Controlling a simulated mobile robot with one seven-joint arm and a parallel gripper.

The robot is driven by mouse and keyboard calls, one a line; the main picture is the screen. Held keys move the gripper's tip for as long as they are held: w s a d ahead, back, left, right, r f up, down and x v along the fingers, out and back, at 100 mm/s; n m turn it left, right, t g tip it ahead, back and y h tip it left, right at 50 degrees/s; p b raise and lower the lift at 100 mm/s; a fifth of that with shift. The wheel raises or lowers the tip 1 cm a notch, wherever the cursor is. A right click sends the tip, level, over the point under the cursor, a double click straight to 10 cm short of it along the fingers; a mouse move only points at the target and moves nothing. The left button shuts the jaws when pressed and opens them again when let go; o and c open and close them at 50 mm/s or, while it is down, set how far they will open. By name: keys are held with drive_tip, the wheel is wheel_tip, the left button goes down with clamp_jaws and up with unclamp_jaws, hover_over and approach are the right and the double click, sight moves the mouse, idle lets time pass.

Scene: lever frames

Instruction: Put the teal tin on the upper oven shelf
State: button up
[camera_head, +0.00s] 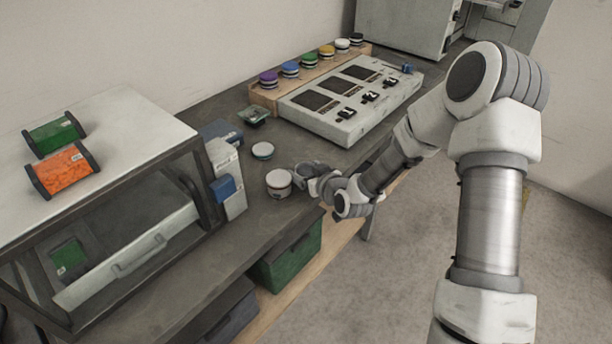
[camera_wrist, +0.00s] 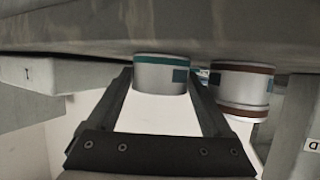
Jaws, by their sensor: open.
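The teal tin (camera_wrist: 160,72) is a pale cylinder with a teal band. In the wrist view it shows between the two fingers of my open gripper (camera_wrist: 161,80); whether they touch it I cannot tell. A second pale tin with brown-red bands (camera_wrist: 242,90) stands just right of it, outside the fingers. In the head view my gripper (camera_head: 303,176) is low over the counter beside a white-topped tin (camera_head: 278,183), with a flatter-looking one (camera_head: 262,150) behind; their band colours are unclear there. The oven (camera_head: 128,130) is the glass-sided cabinet at left, with a handled white panel (camera_head: 135,256).
A green pack (camera_head: 54,134) and an orange pack (camera_head: 62,170) lie on the cabinet top; another green pack (camera_head: 68,257) shows inside. White and blue boxes (camera_head: 226,178) stand between cabinet and tins. A panelled device (camera_head: 345,105) and several coloured jars lie behind.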

drive_tip(key=shift+r, duration=0.15)
clamp_jaws()
